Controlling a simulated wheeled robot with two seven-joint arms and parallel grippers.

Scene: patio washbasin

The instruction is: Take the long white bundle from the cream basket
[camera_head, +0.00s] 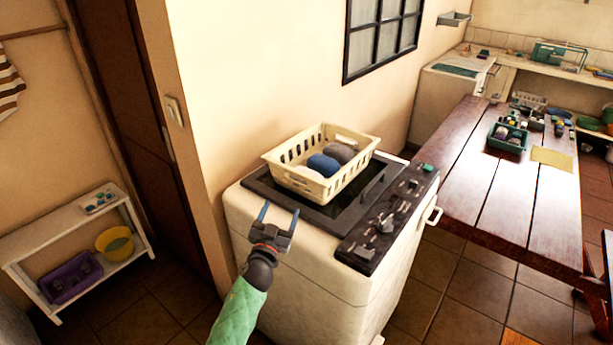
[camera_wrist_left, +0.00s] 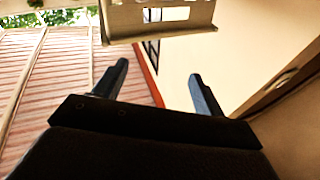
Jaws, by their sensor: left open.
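The cream basket (camera_head: 312,184) sits on the dark lid of a white washing machine. Inside it lie several rolled bundles: a grey one (camera_head: 341,152) at the back, a blue one (camera_head: 323,164) in the middle and a whitish one (camera_head: 306,172) at the near left, partly hidden by the basket wall. My left gripper (camera_head: 279,214) is open and empty, just in front of the basket's near left side and apart from it. In the left wrist view the basket (camera_wrist_left: 150,30) shows at the top, beyond the open fingers (camera_wrist_left: 157,85). My right gripper is not in view.
The washing machine (camera_head: 290,260) has a dark control panel (camera_head: 385,228) with knobs on the right. A wall stands close behind the basket. A wooden table (camera_head: 490,185) with a green crate (camera_head: 507,138) is at right. A low white shelf (camera_head: 70,235) stands at left.

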